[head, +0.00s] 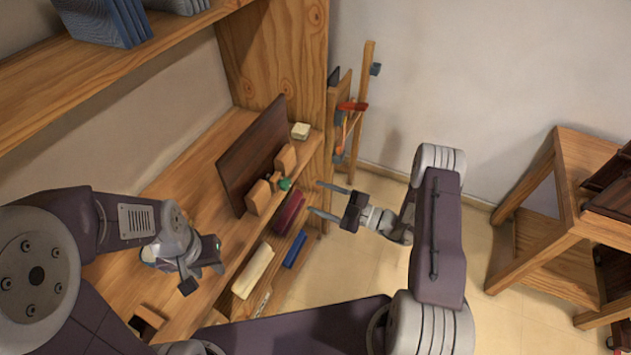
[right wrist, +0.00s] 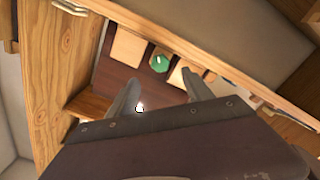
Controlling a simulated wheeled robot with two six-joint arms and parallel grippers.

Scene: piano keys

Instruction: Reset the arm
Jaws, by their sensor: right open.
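My right gripper (head: 314,197) is open and empty, its two fingers apart, pointing left toward the wooden bench. In the right wrist view its fingers (right wrist: 158,88) frame a dark board with wooden blocks and a round green piece (right wrist: 159,64). The green piece also shows beside the bench blocks in the head view (head: 284,184). My left gripper (head: 203,278) hangs over the bench's front at the left. Its fingers are small and partly hidden, so I cannot tell its opening.
The wooden bench (head: 190,165) carries an upright dark brown panel (head: 253,153). Cream (head: 253,270), dark red (head: 289,212) and blue (head: 295,249) bars lie along its front. A wooden stand (head: 565,170) is at the right. Open floor (head: 350,268) lies between.

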